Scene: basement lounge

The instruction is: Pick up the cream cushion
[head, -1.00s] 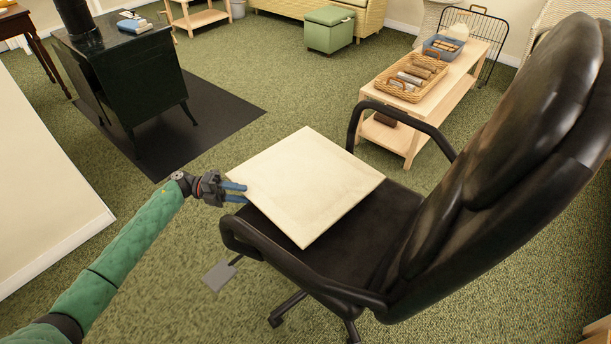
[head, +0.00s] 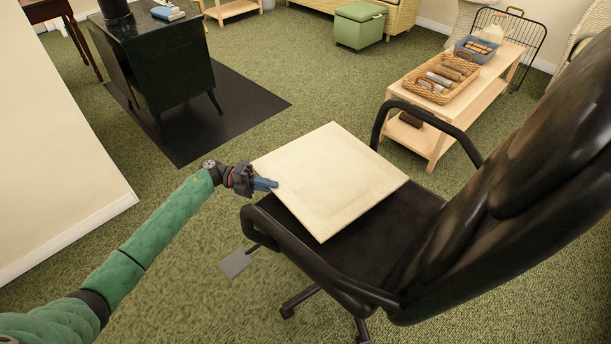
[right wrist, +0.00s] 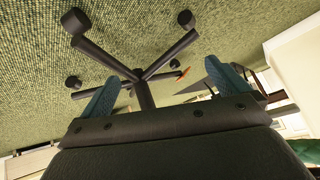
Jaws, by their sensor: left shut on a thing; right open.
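The cream cushion (head: 335,180) is a flat square on the seat of the black office chair (head: 395,232), its left part reaching past the seat's front edge. My left gripper (head: 265,184) is at the cushion's left corner, shut on that edge with its blue fingers. The cushion still appears to rest on the seat; I cannot tell whether any of it is lifted. My right gripper (right wrist: 172,88) shows only in the right wrist view, with its blue fingers apart and nothing between them but the view of the chair's base (right wrist: 145,90) beyond.
The chair's armrests (head: 300,255) flank the cushion. A wooden bench (head: 440,140) with a wicker basket (head: 442,80) stands behind it. A black stove (head: 160,70) on a dark mat (head: 225,115) is at the upper left. A pale wall (head: 50,160) is at left. Green carpet is clear between.

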